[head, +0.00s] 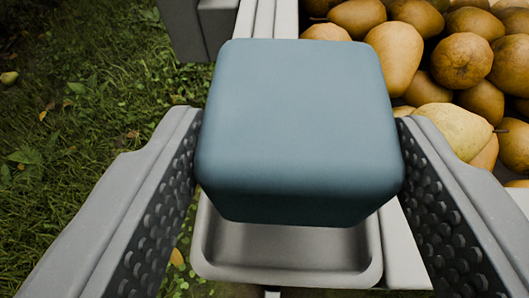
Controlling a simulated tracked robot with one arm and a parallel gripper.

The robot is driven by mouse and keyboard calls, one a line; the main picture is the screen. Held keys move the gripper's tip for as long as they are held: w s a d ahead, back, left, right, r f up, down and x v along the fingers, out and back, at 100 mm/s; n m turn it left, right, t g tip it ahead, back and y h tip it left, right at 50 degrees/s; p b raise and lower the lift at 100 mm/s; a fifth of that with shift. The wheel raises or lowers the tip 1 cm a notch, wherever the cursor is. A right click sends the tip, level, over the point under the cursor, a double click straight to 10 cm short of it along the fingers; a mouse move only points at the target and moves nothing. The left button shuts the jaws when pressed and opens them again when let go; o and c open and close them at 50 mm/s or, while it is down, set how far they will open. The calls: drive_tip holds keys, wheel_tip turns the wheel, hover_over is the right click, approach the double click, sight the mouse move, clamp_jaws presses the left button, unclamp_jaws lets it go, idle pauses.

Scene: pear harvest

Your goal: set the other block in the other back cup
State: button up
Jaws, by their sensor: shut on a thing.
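A blue-grey block (298,125) with rounded edges fills the middle of the head view. My gripper (300,150) is shut on it, with a studded jaw pad on each side. A shallow grey metal cup (284,255) shows below the block in the picture, partly hidden behind it. The part of the cup I see looks empty. I cannot tell how high the block is above the cup. No second block or second cup can be made out.
A heap of brown and yellow pears (397,57) lies at the upper right, beside pale rails (267,18). Grass (90,100) with fallen leaves and one pear (9,78) covers the left. A grey post (184,28) stands at the top left.

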sight(291, 222)
drive_tip(key=shift+f+b, duration=0.65)
drive_tip(key=shift+f, duration=1.05)
drive_tip(key=shift+f, duration=0.25)
drive_tip(key=o, duration=1)
drive_tip(key=shift+r, duration=0.1)
drive_tip(key=shift+r, duration=0.15)
drive_tip(key=p+v, duration=0.2)
drive_tip(key=v, duration=1)
drive_tip(key=shift+s+p, duration=0.1)
drive_tip(key=shift+p, duration=0.25)
